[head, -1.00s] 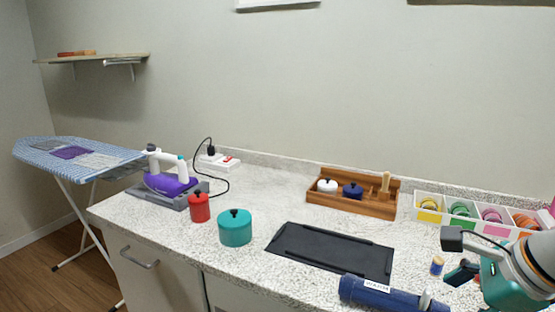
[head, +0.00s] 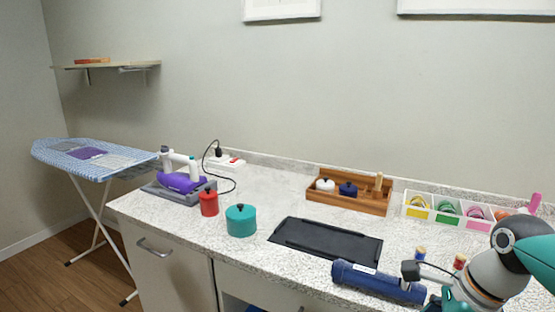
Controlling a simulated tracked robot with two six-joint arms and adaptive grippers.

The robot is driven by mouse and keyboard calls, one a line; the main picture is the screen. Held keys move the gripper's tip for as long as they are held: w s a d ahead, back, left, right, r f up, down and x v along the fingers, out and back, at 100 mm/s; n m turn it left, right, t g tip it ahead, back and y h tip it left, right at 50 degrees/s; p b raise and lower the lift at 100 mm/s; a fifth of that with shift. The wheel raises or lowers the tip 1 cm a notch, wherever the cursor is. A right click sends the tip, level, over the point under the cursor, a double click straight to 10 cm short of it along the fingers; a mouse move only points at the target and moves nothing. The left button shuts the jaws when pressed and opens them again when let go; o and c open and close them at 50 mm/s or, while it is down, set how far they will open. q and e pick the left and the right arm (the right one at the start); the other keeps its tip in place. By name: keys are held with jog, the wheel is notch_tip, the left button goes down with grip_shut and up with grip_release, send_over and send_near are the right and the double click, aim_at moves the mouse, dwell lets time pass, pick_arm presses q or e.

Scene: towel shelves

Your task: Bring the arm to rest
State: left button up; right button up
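My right arm comes in from the right edge in grey and teal. My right gripper (head: 436,301) is low at the right, over the front of the counter near the blue roll, and is partly cut off by the bottom edge. Its fingertips do not show clearly, so I cannot tell whether it is open or shut. Nothing held is visible. My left arm and gripper are not in view.
The speckled counter (head: 265,187) bears a dark tray (head: 325,241), a blue roll (head: 375,281), a teal pot (head: 241,220), a red canister (head: 209,203), a purple iron (head: 180,181), a wooden rack (head: 345,204) and a divided white bin (head: 432,218). An ironing board (head: 95,160) stands left.

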jog(key=s+a+f+n+g+y+p, duration=0.1)
jog(key=s+a+f+n+g+p, duration=0.2)
jog(key=f, duration=0.6)
jog(key=a+f+g+p, duration=0.2)
jog(key=a+f, duration=0.3)
jog(key=f, duration=0.5)
jog(key=s+a+f+n+y+p, duration=0.1)
jog(key=s+a+f+n, duration=0.3)
jog(key=s+f+n, duration=0.25)
jog(key=s+a+f+n+p, duration=0.1)
jog(key=s+a+f+n, duration=0.3)
jog(key=s+f+n, duration=0.3)
jog(key=w+f+n+t, duration=0.1)
jog(key=w+n+t, duration=0.2)
jog(key=w+n, duration=0.2)
jog(key=shift+w+d+f+t, duration=0.2)
jog(key=shift+w+f+t, duration=0.15)
jog(key=shift+w, duration=0.45)
